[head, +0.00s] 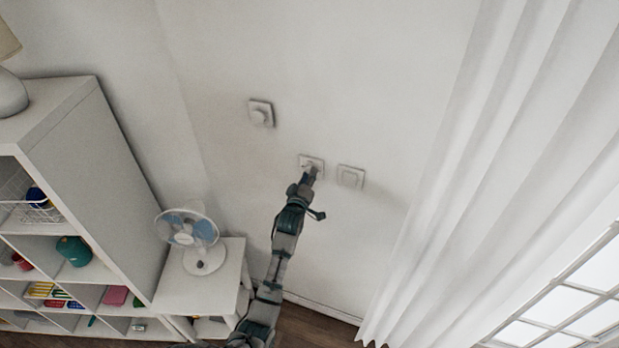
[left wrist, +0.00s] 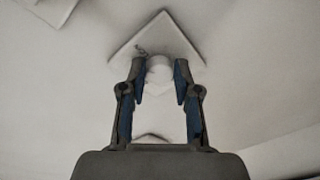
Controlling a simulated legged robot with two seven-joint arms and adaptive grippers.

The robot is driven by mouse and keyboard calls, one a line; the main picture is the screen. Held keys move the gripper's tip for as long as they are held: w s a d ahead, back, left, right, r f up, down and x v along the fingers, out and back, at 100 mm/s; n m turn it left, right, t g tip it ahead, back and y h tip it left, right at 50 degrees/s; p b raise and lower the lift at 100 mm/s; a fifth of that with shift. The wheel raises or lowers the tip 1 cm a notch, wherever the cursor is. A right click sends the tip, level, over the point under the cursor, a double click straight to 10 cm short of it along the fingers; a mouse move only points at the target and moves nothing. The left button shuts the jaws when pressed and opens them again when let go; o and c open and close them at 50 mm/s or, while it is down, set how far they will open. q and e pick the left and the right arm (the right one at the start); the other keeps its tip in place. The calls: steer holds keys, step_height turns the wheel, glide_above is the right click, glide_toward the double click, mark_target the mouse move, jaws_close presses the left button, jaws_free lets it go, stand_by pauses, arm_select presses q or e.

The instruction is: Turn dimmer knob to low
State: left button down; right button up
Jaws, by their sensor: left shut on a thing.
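A white square wall plate (head: 305,158) is the middle one of three on the wall, and my left gripper (head: 310,170) reaches up to it. In the left wrist view the plate (left wrist: 160,32) appears as a tilted square with a small white round knob (left wrist: 160,66) at its centre. My left gripper's two blue-padded fingers (left wrist: 160,78) are on either side of this knob and shut on it. The knob's setting cannot be read. In the head view the gripper mostly hides the knob. My right gripper is not in view.
Another plate with a round knob (head: 260,113) is to the upper left, and a flat plate (head: 350,176) is just right. A white curtain (head: 470,180) hangs at right. A desk fan (head: 190,238) stands on a small table (head: 205,290) beside a white shelf (head: 110,160).

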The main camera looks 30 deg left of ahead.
arm_select(q)
steer(key=shift+a+r, duration=0.15)
steer(key=shift+r, duration=0.25)
steer(key=c, duration=0.9)
jaws_free()
steer(key=shift+w, duration=0.1)
steer(key=shift+o, duration=0.3)
steer(key=shift+w+a+f, duration=0.1)
steer(key=shift+a+f, duration=0.1)
steer(key=shift+f, duration=0.1)
steer(key=v, duration=1.1)
steer(key=shift+s, duration=0.4)
steer(key=shift+d, duration=0.1)
